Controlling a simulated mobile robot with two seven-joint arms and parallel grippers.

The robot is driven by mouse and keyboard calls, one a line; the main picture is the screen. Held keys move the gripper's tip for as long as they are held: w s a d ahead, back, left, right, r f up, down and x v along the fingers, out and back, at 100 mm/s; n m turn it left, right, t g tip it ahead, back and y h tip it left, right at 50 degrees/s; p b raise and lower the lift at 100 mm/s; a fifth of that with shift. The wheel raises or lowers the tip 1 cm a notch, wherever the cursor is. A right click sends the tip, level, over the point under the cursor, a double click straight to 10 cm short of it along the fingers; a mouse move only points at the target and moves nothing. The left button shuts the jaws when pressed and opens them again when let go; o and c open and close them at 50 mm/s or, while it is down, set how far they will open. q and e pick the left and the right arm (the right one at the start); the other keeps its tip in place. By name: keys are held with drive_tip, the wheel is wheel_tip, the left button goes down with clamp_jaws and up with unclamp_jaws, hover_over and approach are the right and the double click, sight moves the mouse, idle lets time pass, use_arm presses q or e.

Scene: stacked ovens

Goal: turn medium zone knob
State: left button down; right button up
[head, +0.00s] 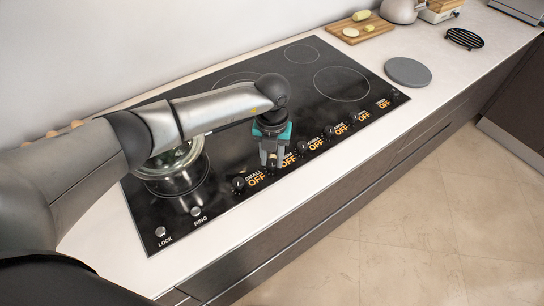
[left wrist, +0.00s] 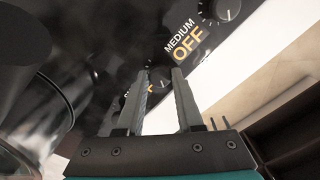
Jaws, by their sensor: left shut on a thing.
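The medium zone knob (left wrist: 160,77) is a small dark knob on the black cooktop's front control strip. In the left wrist view it shows between my fingertips, mostly hidden by them. Its lit label MEDIUM OFF (left wrist: 184,42) is beside it. In the head view the label is partly covered by my gripper (head: 271,163). My left gripper points down at the strip, its grey fingers (left wrist: 162,80) shut on this knob. My right gripper is not in view.
The small zone knob (head: 239,183) is just left of my gripper; another knob (head: 302,147) is just right, with more beyond. A grey disc (head: 408,72) lies on the right counter.

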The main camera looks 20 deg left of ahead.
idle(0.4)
use_arm(q)
drive_tip(key=m+b, duration=0.3)
drive_tip(key=m, duration=0.2)
drive_tip(key=shift+m, duration=0.4)
drive_tip(key=m+b, duration=0.3)
drive_tip(key=m, duration=0.3)
drive_tip(key=m+b, duration=0.4)
drive_tip(key=m, duration=0.2)
drive_tip(key=shift+m, duration=0.3)
drive_tip(key=m+b, duration=0.3)
drive_tip(key=m, duration=0.2)
drive_tip(key=shift+m+b, duration=0.3)
drive_tip(key=shift+r, duration=0.1)
drive_tip(key=c, duration=0.6)
unclamp_jaws()
drive_tip(key=shift+o, duration=0.2)
